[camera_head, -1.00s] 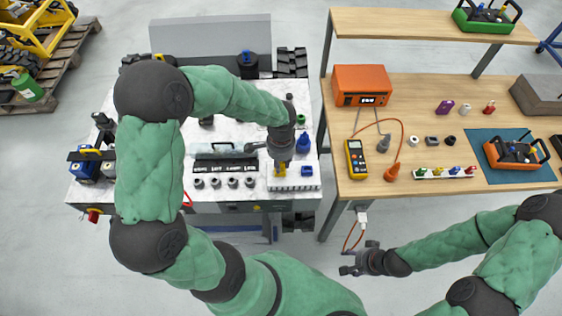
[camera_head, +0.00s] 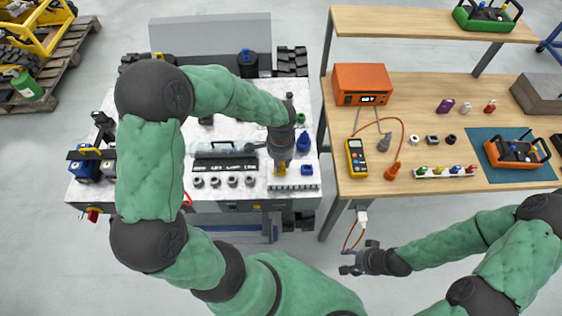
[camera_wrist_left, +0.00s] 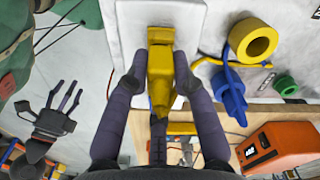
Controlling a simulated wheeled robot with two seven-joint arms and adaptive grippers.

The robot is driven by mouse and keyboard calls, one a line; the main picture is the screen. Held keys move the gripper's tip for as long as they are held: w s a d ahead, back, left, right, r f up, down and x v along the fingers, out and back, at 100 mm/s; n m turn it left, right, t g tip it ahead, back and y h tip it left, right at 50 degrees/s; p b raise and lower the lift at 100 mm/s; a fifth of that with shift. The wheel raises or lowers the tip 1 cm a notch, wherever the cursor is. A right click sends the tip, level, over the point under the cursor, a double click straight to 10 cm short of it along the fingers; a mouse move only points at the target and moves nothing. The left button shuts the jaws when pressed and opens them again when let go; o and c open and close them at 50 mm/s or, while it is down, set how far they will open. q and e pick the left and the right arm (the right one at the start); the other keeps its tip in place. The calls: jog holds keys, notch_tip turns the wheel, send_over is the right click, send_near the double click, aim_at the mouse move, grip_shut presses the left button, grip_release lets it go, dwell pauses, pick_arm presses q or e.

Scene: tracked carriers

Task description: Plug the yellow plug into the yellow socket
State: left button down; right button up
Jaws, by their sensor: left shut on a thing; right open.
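My left gripper (camera_head: 281,163) is shut on the yellow plug (camera_wrist_left: 160,75), which sits between both fingertips in the left wrist view. In the head view the yellow plug (camera_head: 281,169) shows just below the gripper, over the left part of a pale strip (camera_head: 292,187) at the white bench's front right. A blue socket (camera_head: 307,170) sits on the strip, right of the plug. I cannot clearly tell the yellow socket apart from the plug, or whether the two touch. My right gripper (camera_head: 358,262) is open and empty, in front of the benches.
A blue connector (camera_head: 303,143) and a green ring (camera_head: 300,118) stand behind the strip. Several grey round parts (camera_head: 215,182) line the bench front to the left. The wooden bench (camera_head: 440,95) on the right holds a yellow multimeter (camera_head: 355,158) and an orange power supply (camera_head: 362,85).

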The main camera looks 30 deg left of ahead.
pick_arm(q)
jog(key=shift+f, duration=0.35)
dwell(0.4)
jog(key=c, duration=1)
grip_release()
jog(key=shift+o, duration=0.2)
jog(key=shift+r, duration=0.15)
notch_tip(320, 180, up, 12)
jog(key=shift+f, duration=0.1)
